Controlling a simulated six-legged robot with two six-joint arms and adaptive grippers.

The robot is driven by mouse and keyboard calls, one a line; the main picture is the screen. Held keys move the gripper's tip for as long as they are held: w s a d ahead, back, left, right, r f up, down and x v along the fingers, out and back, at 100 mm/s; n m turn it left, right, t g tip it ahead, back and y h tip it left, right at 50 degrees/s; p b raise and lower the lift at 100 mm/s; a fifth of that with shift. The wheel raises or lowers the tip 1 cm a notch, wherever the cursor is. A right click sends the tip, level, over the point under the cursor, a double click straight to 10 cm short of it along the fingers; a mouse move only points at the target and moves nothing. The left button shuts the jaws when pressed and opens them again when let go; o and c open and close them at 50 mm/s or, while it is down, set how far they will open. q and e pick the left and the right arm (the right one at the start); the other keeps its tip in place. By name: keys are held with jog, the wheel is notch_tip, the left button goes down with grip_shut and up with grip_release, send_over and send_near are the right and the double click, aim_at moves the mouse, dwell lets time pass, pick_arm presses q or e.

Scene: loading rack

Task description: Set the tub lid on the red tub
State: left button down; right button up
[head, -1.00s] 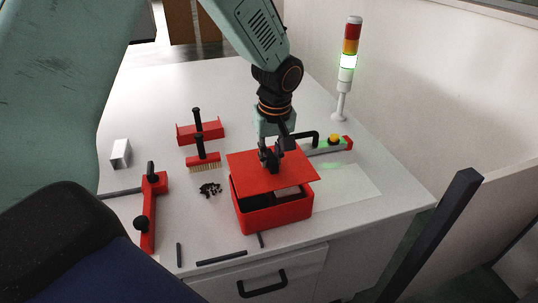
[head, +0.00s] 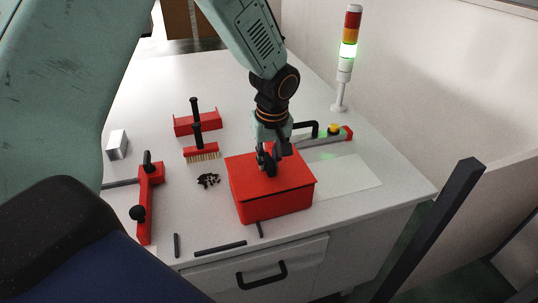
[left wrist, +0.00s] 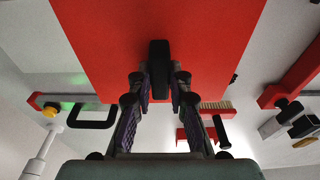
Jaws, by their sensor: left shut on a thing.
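The red tub (head: 275,207) stands on the white table near its front edge. The flat red tub lid (head: 291,176) lies over the tub's top and covers the opening, with a thin dark line between lid and tub wall. My left gripper (head: 268,166) is above the lid, shut on its dark handle. In the left wrist view the lid (left wrist: 157,30) fills the upper middle and the black handle (left wrist: 159,68) sits between my left fingers. The inside of the tub is hidden. My right gripper is not in view.
A red-handled brush (head: 201,150) and a red holder (head: 197,124) stand behind left. Small dark pieces (head: 208,180) lie left of the tub. Dark bars (head: 220,248) lie in front. A signal light (head: 347,60) stands at the back right.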

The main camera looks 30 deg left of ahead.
pick_arm(q)
jog(key=shift+d+f, duration=0.15)
jog(key=shift+f, duration=0.15)
jog(key=shift+w+a+f, duration=0.2)
jog(key=shift+w+f, duration=0.05)
jog(key=shift+w, duration=0.05)
jog(key=c, duration=1.6)
grip_release()
jog(key=o, duration=0.4)
jog(key=shift+s+d+r, duration=0.15)
jog(key=shift+s+r, duration=0.1)
jog(key=shift+s, duration=0.1)
jog(key=shift+o, duration=0.2)
jog(key=shift+w+f, duration=0.2)
jog(key=shift+w, duration=0.05)
notch_tip(320, 180, up, 12)
jog(key=s+d, duration=0.1)
jog(key=shift+d, duration=0.15)
jog(key=shift+s+f, duration=0.1)
jog(key=shift+s, duration=0.05)
